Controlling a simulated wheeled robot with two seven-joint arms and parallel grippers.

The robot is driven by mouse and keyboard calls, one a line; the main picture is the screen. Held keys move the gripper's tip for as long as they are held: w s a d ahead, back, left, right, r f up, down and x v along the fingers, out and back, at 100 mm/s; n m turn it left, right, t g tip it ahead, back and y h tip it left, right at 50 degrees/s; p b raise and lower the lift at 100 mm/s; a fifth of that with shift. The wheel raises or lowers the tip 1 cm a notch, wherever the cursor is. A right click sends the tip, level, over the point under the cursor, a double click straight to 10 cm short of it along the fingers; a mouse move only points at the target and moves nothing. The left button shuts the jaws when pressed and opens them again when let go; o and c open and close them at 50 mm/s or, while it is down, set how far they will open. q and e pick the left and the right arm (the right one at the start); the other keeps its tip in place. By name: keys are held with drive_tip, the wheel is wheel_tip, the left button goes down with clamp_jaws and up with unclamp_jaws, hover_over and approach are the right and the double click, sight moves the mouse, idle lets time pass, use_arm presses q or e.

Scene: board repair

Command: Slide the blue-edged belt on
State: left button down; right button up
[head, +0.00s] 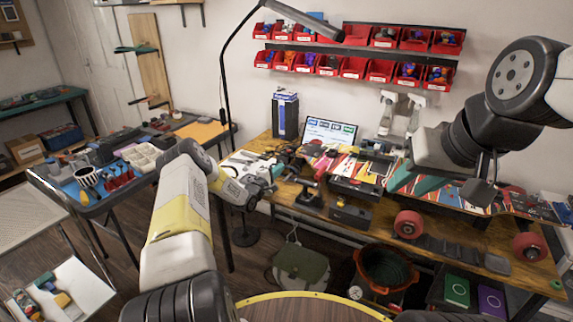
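On the wooden workbench (511,279) stands a board with red wheels (408,224) at its front edge, a dark truck (465,250) between them. I cannot make out a blue-edged belt; it is hidden or too small to tell. My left gripper (262,190) is at the bench's left front edge, left of the black tools and apart from the wheels. My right gripper (482,192) hangs over the board, above and between the red wheels. The fingers of both are too small or too dark to show whether they are open or shut.
A black vise-like tool (309,194) stands on the bench, with a monitor (330,131) and spray bottles (387,115) behind. Red bins (353,67) hang on the wall. A cluttered side table (60,180) is at left. An orange bucket (385,268) sits below the bench.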

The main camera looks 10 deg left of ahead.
use_arm(q)
drive_tip(key=shift+w, duration=0.1)
idle(0.5)
drive_tip(key=shift+x, duration=1.3)
drive_tip(key=shift+w, duration=0.1)
idle(0.5)
drive_tip(key=c, duration=2.1)
unclamp_jaws()
drive_tip(key=o, duration=0.5)
drive_tip(key=shift+c, duration=1)
drive_tip(key=shift+v, duration=3.75)
